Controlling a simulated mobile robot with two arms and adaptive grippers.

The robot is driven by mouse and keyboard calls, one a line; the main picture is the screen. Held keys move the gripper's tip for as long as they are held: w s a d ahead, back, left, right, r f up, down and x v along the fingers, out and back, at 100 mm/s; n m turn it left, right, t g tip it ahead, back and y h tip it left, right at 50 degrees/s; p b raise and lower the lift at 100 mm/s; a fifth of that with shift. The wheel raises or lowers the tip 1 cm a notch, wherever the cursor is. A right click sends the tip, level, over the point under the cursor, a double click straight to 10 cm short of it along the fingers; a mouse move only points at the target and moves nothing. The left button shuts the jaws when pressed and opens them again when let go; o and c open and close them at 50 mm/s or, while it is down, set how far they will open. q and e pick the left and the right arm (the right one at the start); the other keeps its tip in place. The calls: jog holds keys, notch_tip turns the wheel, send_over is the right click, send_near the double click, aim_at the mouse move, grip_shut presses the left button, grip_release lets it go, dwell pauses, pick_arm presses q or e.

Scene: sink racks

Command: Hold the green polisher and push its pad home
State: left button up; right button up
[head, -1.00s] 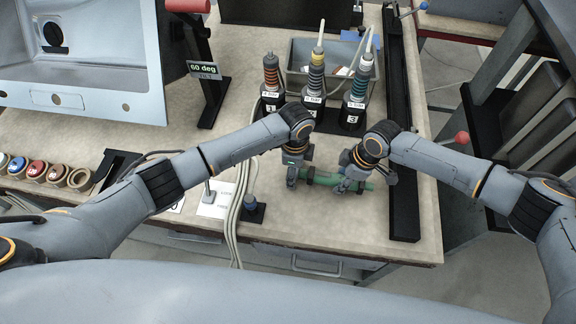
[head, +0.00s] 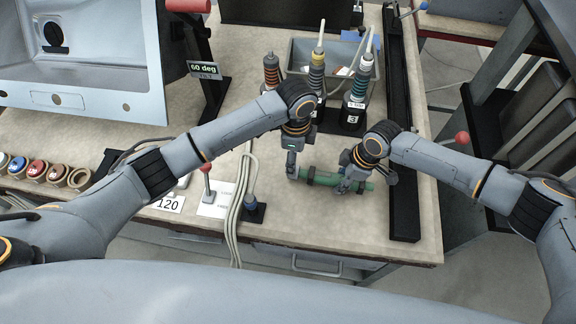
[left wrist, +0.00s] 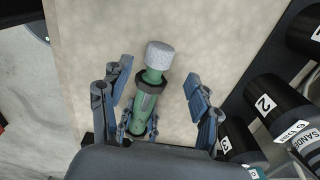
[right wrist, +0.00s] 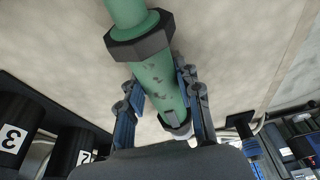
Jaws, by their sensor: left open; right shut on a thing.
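The green polisher (head: 326,180) lies sideways above the right part of the bench in the head view. My right gripper (head: 352,187) is shut on its body; the right wrist view shows the green body (right wrist: 158,78) between the fingers, with a dark collar (right wrist: 140,38) beyond them. In the left wrist view a grey speckled pad (left wrist: 160,54) sits on the narrow green neck, past the dark collar (left wrist: 148,90). My left gripper (head: 292,168) is open at the pad end, its fingers apart on either side of the polisher. How far the pad is seated I cannot tell.
Several numbered black holders with upright tools (head: 357,95) stand behind the arms, before a grey bin (head: 300,52). A black rail (head: 403,190) runs along the right. Cables (head: 240,205) and a red-knobbed lever (head: 207,178) are at left. The bench front right is clear.

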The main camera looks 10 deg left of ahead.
jog(key=o, duration=1.2)
jog(key=v, duration=1.2)
jog(key=shift+d, duration=0.1)
